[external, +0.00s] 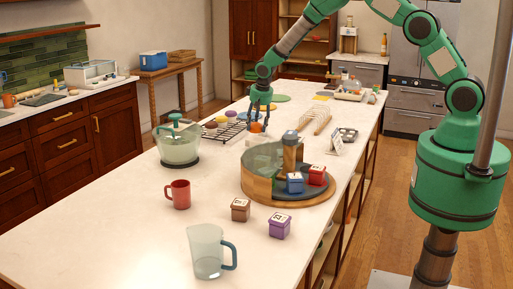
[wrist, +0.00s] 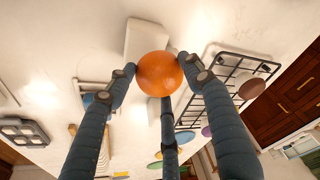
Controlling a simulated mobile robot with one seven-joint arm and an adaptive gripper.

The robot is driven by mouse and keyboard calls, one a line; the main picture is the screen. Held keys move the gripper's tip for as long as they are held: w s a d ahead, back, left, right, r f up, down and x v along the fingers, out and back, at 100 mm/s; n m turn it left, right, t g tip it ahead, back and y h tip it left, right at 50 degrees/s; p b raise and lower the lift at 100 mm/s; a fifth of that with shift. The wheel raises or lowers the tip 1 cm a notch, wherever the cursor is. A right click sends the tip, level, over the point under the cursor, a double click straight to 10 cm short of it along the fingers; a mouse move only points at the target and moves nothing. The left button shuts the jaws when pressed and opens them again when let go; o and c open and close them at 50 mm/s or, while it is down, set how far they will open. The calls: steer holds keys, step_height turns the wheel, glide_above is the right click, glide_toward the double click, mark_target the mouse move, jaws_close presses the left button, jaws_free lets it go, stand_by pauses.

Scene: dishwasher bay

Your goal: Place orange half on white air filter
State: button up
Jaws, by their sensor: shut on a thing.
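The orange half (wrist: 160,73) is held between the fingertips of my gripper (wrist: 158,80), its rounded orange side toward the wrist camera. In the external view it is a small orange spot (external: 256,128) under my gripper (external: 259,118), low over the counter. A white slab (wrist: 147,36), which looks like the white air filter, lies on the counter just beyond the orange half in the wrist view and is partly hidden by it. In the external view I cannot make the slab out clearly against the white counter. I cannot tell whether the orange half touches it.
A black wire rack (external: 228,131) with cupcakes stands close by on the left. A wooden rack (external: 316,122) and a muffin tin (external: 346,134) are to the right. A round wooden tray (external: 257,188) with a glass divider and boxes is nearer the camera. A blender-like pot (external: 180,145) stands left.

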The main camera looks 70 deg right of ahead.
mark_target(256, 130)
steer(key=shift+w, duration=0.15)
steer(key=shift+f+p, duration=0.35)
steer(key=shift+f, duration=1.4)
steer(key=shift+f, duration=0.1)
steer(key=o, duration=1.2)
steer(key=shift+r, duration=0.4)
steer(key=b+v, duration=0.1)
steer(key=v, duration=1)
steer(key=shift+a+r, duration=0.1)
steer(key=shift+r, duration=0.1)
